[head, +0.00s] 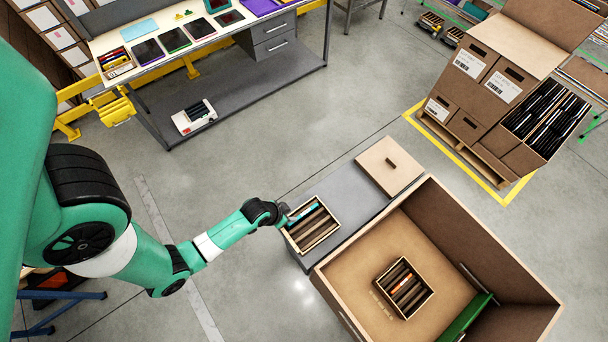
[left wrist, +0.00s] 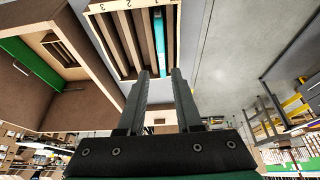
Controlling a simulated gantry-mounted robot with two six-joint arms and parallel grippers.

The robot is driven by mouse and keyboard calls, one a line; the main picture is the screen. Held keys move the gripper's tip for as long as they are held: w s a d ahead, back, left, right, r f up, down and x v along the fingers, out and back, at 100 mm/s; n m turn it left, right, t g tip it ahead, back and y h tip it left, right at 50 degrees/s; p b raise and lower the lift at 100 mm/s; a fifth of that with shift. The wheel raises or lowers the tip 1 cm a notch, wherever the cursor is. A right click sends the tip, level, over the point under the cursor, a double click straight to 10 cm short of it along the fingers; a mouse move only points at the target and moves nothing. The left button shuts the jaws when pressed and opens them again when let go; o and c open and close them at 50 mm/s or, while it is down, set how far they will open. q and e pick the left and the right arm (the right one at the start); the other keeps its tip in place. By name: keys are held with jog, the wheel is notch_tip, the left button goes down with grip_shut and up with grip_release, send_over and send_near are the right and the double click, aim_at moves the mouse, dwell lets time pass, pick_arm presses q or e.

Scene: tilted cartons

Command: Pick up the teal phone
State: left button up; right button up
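The teal phone (head: 303,213) stands on edge in a slot of a small slotted carton (head: 318,235) on the grey bench. In the left wrist view, the teal phone (left wrist: 159,40) shows as a thin strip between brown dividers, near the numbered rim of the carton (left wrist: 96,8). My left gripper (head: 285,216) is at the carton's upper left edge, beside the phone's end. In the left wrist view, my left gripper (left wrist: 161,73) has its two fingers apart, with the phone's near end lined up with the gap. Whether they overlap it is unclear. My right gripper is not visible.
A large open carton (head: 345,268) stands right of the bench, with another slotted carton (head: 403,288) inside. A lidded brown box (head: 390,165) sits on the grey bench (head: 345,187). A worktable (head: 237,58) with tablets is at the back; stacked cartons (head: 470,85) are at right.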

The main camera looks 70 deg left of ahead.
aim_at(303, 214)
pick_arm(q)
jog(key=b+x, duration=0.2)
jog(key=x, duration=0.4)
jog(key=shift+b, duration=0.4)
jog(key=shift+w+f, duration=0.15)
jog(key=shift+w, duration=0.05)
jog(key=b+x, duration=0.1)
jog(key=x, duration=0.1)
jog(key=b+x, duration=0.1)
jog(key=x, duration=0.2)
jog(key=shift+w+a, duration=0.25)
jog(key=shift+w, duration=0.1)
jog(key=shift+c, duration=0.3)
grip_shut()
